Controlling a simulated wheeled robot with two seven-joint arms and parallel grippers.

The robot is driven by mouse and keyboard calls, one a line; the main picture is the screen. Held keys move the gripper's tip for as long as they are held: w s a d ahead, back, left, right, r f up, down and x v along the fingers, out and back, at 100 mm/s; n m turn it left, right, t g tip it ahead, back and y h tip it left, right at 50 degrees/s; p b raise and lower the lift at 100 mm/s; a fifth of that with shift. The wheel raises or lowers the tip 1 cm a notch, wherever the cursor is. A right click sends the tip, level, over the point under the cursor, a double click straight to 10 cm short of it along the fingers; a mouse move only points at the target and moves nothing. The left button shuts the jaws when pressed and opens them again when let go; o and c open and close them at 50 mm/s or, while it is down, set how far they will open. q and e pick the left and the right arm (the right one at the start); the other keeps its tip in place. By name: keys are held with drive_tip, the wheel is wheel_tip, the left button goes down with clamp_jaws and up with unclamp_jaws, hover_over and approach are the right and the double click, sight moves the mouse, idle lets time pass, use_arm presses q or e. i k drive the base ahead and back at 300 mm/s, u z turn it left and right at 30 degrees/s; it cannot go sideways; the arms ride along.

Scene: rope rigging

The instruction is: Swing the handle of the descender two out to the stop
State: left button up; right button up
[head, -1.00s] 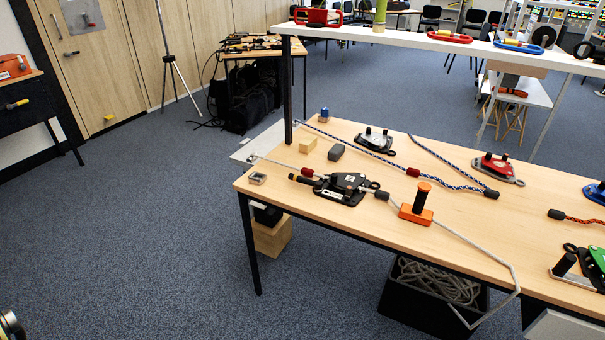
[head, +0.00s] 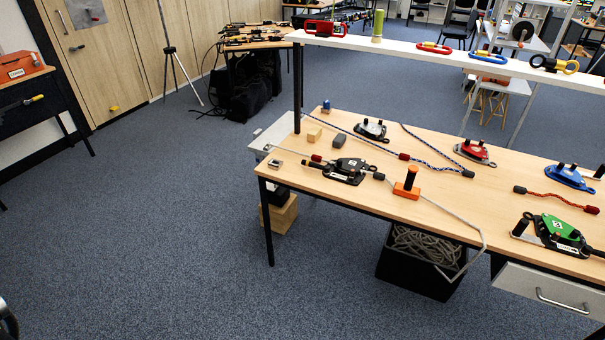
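Several descenders lie on the wooden bench. A black descender (head: 345,171) with a white label lies near the left front, its handle pointing left and a grey rope running from its right side. A green descender (head: 556,233) with a white number label lies at the right front, its black handle grip at its left end. A red descender (head: 475,152), a blue descender (head: 569,178) and a smaller dark descender (head: 370,130) lie farther back. The label numbers are too small to read surely, so I cannot tell which is two. Neither gripper shows.
A white shelf (head: 440,55) with carabiners runs above the bench's back. A black crate of rope (head: 420,268) stands underneath. Open carpet (head: 150,240) lies left of the bench.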

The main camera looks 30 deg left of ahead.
sight(326, 168)
drive_tip(key=u, duration=0.7)
drive_tip(key=i, duration=0.55)
drive_tip(key=u, duration=0.95)
drive_tip(key=i, duration=1.1)
drive_tip(key=z, duration=0.55)
drive_tip(key=i, duration=0.75)
drive_tip(key=z, duration=0.55)
